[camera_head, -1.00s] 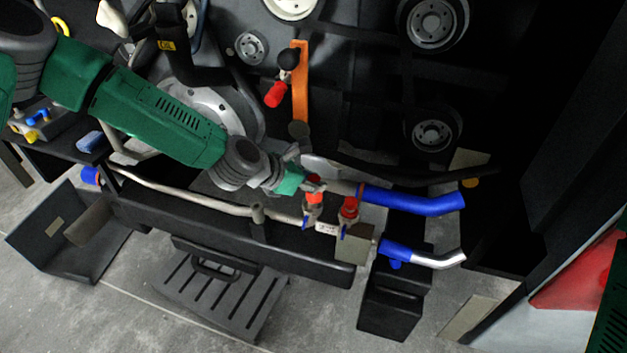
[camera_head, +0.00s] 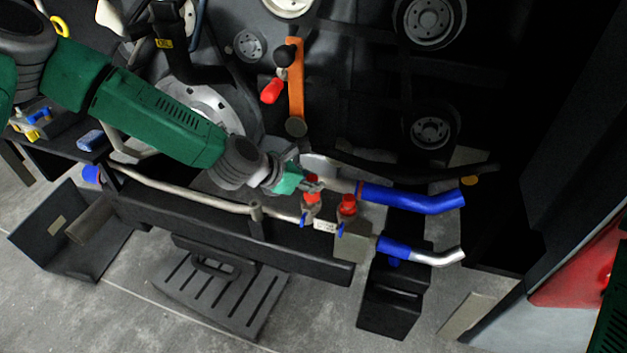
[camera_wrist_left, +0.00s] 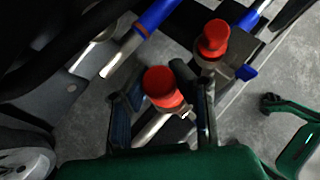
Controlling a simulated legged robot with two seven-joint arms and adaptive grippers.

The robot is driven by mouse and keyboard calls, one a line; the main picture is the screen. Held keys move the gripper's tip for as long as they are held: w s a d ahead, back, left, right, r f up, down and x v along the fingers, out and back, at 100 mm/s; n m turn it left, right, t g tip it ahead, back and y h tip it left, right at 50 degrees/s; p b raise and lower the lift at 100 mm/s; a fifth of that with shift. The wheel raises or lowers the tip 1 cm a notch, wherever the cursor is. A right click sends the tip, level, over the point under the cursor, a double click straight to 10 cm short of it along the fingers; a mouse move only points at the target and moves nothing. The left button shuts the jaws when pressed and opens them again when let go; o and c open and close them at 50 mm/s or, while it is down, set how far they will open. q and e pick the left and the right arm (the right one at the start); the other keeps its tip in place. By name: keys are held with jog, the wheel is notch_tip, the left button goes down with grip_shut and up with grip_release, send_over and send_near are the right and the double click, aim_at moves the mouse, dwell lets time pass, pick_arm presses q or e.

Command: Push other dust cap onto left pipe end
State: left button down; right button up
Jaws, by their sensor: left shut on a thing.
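One red dust cap (camera_head: 311,182) is at the top of the left pipe end (camera_head: 308,211), which has a blue lever; I cannot tell how far it is seated. My left gripper (camera_head: 304,184) is shut on this cap from the left. In the left wrist view the cap (camera_wrist_left: 164,88) sits between the two dark fingers (camera_wrist_left: 163,110). A second red cap (camera_head: 347,205) sits on the right pipe end beside it and also shows in the left wrist view (camera_wrist_left: 212,40). A dark fingered gripper on a green arm, seemingly my right one (camera_wrist_left: 270,103), shows at the wrist view's right; its opening is unclear.
A blue hose (camera_head: 410,199) runs right just behind the caps, and a shorter blue-and-silver pipe (camera_head: 420,254) lies in front. An orange lever (camera_head: 296,80) stands behind. A slatted grey step (camera_head: 222,292) is below. Grey floor is open at the lower left.

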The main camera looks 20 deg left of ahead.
pick_arm(q)
jog(key=shift+f, duration=0.1)
jog(key=shift+a+f, duration=0.1)
jog(key=shift+a, duration=0.2)
jog(key=shift+d+f+b, duration=0.3)
jog(key=shift+f+b, duration=0.25)
jog(key=shift+a, duration=0.1)
dwell(0.4)
jog(key=shift+w+f+b, duration=0.1)
jog(key=shift+f+b, duration=0.45)
jog(key=shift+f, duration=0.05)
jog(key=shift+f, duration=0.15)
jog(key=shift+f+b, duration=0.35)
jog(key=shift+b, duration=0.1)
jog(key=shift+f, duration=0.15)
